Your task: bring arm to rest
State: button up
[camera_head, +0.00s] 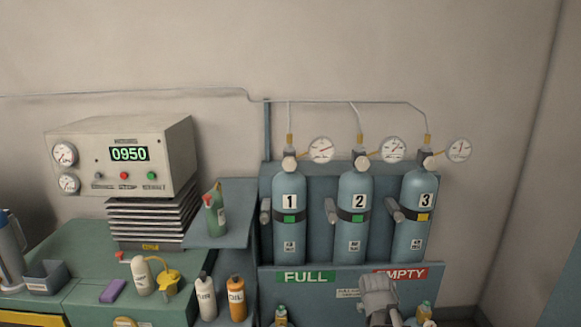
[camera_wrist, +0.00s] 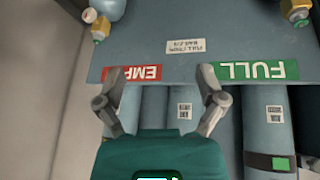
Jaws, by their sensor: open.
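My gripper (camera_wrist: 159,76) is open and empty in the wrist view, with its two grey fingers spread apart. Its fingers are seen over the front of the cylinder rack, near the red EMPTY label (camera_wrist: 133,74) and the green FULL label (camera_wrist: 256,70). That view shows the labels upside down. In the head view, a grey part of my arm stands low in front of the rack (camera_head: 300,297), just below the EMPTY sign (camera_head: 401,274). The fingers cannot be made out clearly there.
Three blue cylinders numbered 1 (camera_head: 289,228), 2 (camera_head: 352,228) and 3 (camera_head: 414,225) stand in the rack, with gauges above. At left, a console (camera_head: 128,158) reads 0950 above a green bench (camera_head: 90,250) holding bottles. Small yellow-topped bottles (camera_head: 424,310) stand low beside my arm.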

jog(key=s+a+r+n+g+y+p, duration=0.2)
jog(key=s+a+g+p, duration=0.1)
jog(key=s+a, duration=0.5)
jog(key=s+g, duration=0.1)
jog(key=s, duration=0.2)
jog(key=shift+s+r+g+p, duration=0.25)
jog(key=shift+s+g+p, duration=0.05)
jog(key=shift+s+g, duration=0.1)
dwell(0.6)
jog(key=w+d+r+m+t+y+b, duration=0.1)
jog(key=w+d+m+t+y+b, duration=0.15)
jog(key=w+m+t, duration=0.6)
jog(key=w+d+r+m+t+y+b, duration=0.1)
jog(key=w+r+m+y+b, duration=0.2)
jog(key=w, duration=1)
jog(key=w+d+r+m+t+h+b, duration=0.2)
jog(key=w+d+m+t, duration=0.2)
jog(key=d+m, duration=0.6)
jog(key=w+d+r+m+t+h+b, duration=0.2)
jog(key=w+d+m, duration=0.4)
jog(key=d+m, duration=0.4)
jog(key=shift+d+r+t+h, duration=0.55)
jog(key=shift+d+t+h, duration=0.1)
jog(key=shift+d+t, duration=0.6)
